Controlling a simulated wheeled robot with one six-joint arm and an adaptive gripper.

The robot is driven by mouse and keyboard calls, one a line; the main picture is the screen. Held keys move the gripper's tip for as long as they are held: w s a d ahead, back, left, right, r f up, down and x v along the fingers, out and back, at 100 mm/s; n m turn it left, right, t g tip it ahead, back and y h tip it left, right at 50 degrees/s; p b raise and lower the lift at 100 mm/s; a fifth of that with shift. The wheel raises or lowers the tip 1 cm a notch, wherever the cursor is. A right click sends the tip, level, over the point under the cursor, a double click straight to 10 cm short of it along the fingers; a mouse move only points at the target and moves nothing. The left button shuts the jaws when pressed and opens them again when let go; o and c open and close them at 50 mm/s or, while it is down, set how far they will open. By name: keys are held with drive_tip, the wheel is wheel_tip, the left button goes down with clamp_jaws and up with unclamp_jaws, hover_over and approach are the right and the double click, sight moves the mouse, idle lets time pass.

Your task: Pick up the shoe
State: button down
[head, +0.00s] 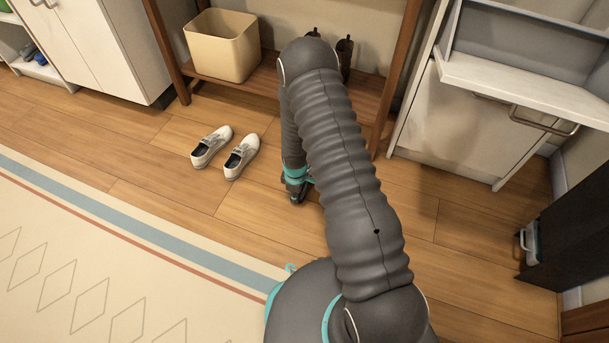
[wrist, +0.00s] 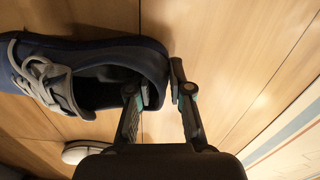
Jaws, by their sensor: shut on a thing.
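In the head view my gripper (head: 298,198) is low, close to the wooden floor, right of a pair of white shoes (head: 211,147) (head: 242,157). The blue shoe is hidden by my arm in the head view.
A cream bin (head: 222,46) stands on a wooden rack shelf (head: 262,80) with dark bottle-like items. A white cabinet (head: 455,130) is at right, a patterned rug (head: 90,250) at left. In the wrist view, a pale rounded thing (wrist: 82,151) lies below the shoe. Floor between is clear.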

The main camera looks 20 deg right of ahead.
drive_tip(key=shift+r, duration=0.1)
drive_tip(key=shift+r, duration=0.4)
wheel_tip(320, 180, up, 4)
drive_tip(key=shift+s+d+f+p, duration=0.1)
drive_tip(key=shift+p, duration=0.35)
drive_tip(key=s+d+r+p, duration=0.1)
drive_tip(key=s+d+r, duration=0.5)
drive_tip(key=s, duration=0.3)
drive_tip(key=shift+d, duration=0.4)
drive_tip(key=shift+r, duration=0.2)
